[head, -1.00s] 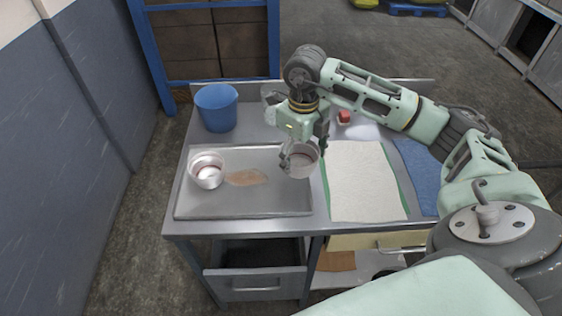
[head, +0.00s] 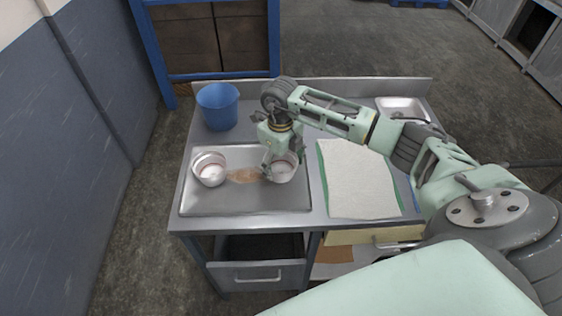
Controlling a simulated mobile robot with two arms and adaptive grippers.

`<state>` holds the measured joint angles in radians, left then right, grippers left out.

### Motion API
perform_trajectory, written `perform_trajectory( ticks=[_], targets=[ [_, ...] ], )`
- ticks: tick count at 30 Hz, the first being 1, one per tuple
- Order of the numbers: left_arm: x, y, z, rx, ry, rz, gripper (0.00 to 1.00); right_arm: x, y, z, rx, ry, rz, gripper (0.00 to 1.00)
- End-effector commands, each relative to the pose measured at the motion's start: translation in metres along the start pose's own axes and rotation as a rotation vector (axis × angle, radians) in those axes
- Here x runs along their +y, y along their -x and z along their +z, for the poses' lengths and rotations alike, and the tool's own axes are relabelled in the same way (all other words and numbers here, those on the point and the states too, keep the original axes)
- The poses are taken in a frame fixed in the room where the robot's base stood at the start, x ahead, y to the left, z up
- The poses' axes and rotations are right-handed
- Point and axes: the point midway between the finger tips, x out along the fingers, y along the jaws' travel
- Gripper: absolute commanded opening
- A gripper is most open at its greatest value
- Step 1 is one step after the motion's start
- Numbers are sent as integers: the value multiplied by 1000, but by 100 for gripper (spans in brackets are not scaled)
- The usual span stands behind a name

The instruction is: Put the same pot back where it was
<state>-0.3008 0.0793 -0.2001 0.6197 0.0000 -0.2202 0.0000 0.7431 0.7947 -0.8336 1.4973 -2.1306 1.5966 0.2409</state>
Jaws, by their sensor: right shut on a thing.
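A silver metal pot (head: 284,169) is held by my right gripper (head: 281,165), which is shut on its left side or rim. The pot is over the right part of a shallow metal tray (head: 210,208). I cannot tell whether it touches the tray. A second, similar silver pot (head: 209,171) stands upright at the tray's left side. A brownish stain (head: 245,175) lies on the tray between the two pots. My left gripper is not in view.
A blue bucket (head: 218,107) stands behind the tray on the metal table. A white cloth (head: 357,185) with a green edge lies right of the tray. A small metal basin (head: 403,110) is at the back right. My right arm spans the table's right half.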

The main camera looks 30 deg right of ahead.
Motion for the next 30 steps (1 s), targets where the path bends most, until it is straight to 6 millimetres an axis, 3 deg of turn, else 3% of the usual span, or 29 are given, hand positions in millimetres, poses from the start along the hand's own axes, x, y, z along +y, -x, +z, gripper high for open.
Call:
perform_trajectory(
  ticks=[3, 4, 10, 24, 30],
  targets=[
    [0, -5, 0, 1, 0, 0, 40, 0, -4, 0, 0, 0, 0, 42],
    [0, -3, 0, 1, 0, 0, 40, 0, -3, 0, 0, 0, 0, 75],
    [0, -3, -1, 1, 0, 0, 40, 0, -2, 0, 0, -1, 0, 92],
    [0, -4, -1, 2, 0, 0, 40, -1, 6, 1, -3, -1, -1, 92],
    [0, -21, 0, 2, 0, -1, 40, -1, 42, 2, -7, 0, -2, 92]
  ],
)
